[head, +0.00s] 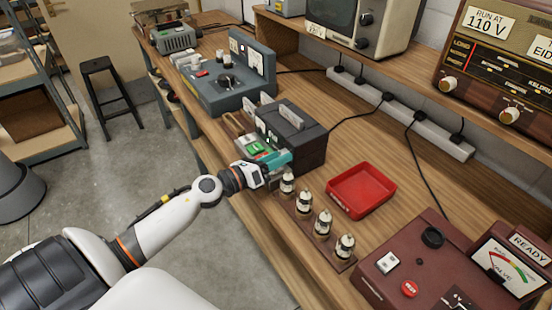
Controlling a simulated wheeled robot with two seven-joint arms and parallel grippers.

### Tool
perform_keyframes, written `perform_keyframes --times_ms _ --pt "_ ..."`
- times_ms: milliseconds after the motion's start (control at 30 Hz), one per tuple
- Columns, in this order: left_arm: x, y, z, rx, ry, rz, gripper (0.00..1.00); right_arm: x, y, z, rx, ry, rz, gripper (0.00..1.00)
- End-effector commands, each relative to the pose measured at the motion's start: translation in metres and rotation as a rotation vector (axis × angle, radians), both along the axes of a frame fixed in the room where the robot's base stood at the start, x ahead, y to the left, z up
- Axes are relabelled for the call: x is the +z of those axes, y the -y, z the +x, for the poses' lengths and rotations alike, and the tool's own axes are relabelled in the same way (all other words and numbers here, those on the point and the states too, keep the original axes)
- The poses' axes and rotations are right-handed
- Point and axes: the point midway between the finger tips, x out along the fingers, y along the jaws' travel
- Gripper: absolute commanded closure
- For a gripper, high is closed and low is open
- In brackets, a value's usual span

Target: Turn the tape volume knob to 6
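A dark box-shaped device (301,133) stands on the wooden bench, with a grey handle-like part on top and a green key or label (257,148) at its front left. It may be the tape player, but I cannot read it as such. My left gripper (284,160) has teal fingertips right at the device's near lower side, overlapping it in the picture. Contact, and whether the fingers are open or shut, cannot be told. No volume knob or its scale can be made out there; the gripper covers part of that face. My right gripper is not in view.
Several glass valves (322,223) stand on a wooden strip close to my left gripper. A red tray (385,203) lies behind them. A maroon valve tester (428,265) is at lower right. A grey dial device (232,92) stands farther along. A radio (500,60) sits on the shelf.

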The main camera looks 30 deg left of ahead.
Motion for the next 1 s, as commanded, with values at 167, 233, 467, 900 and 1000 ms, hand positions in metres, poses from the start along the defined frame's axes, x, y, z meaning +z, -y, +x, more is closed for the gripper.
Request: perform_keyframes --times_ms 167,233,467,900,1000 --pt "0.0 -0.002 -0.003 0.001 0.001 0.001 0.55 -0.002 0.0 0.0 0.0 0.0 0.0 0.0" --pt "-0.001 -0.004 -0.009 0.001 0.001 0.001 0.55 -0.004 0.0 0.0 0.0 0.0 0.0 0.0" --pt "-0.004 -0.017 -0.046 0.001 -0.003 0.0 0.55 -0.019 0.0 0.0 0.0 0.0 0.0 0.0" --pt "0.0 -0.04 -0.109 0.001 -0.001 -0.001 0.55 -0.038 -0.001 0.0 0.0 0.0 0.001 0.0" --pt "0.002 -0.041 -0.112 0.001 0.001 0.0 0.55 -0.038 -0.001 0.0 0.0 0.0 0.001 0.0"
